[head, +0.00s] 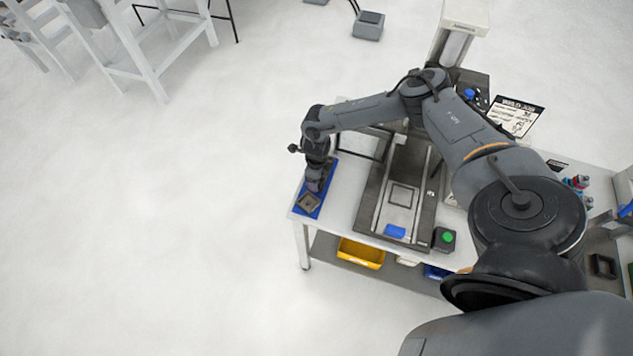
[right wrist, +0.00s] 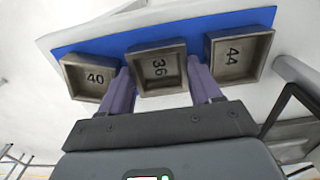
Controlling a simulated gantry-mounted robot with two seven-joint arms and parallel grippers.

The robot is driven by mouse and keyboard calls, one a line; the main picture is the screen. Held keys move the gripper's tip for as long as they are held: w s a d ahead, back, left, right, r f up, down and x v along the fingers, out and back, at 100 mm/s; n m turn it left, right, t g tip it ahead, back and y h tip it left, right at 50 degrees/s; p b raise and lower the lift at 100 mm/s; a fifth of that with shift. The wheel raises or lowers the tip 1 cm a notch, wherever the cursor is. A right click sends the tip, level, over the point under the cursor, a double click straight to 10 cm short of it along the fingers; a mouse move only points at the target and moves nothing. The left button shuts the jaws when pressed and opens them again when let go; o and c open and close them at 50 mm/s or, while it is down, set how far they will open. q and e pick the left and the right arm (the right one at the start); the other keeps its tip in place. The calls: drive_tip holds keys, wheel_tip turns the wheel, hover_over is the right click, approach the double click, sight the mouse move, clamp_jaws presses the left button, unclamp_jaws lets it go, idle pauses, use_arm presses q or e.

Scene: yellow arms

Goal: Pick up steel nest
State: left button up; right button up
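Three square, tray-like steel nests sit in a row on a blue mat (right wrist: 100,40) in the right wrist view. They are marked 40 (right wrist: 89,77), 36 (right wrist: 157,68) and 44 (right wrist: 236,54). My right gripper (right wrist: 163,76) has one finger on each side of nest 36; I cannot tell whether the fingers press on it. In the head view my right gripper (head: 316,190) points down over the blue mat (head: 301,208) at the table's left end. One nest (head: 309,203) shows in front of it there; the others are hidden. My left gripper is not in view.
A dark fixture (head: 367,207) with a blue block (head: 394,231) stands right of the mat. A green-button box (head: 444,239) sits at the table's front edge. A yellow bin (head: 361,253) is on the shelf below. Floor left of the table is clear.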

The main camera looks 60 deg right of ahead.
drive_tip(key=c, duration=0.7)
drive_tip(key=shift+r, duration=0.15)
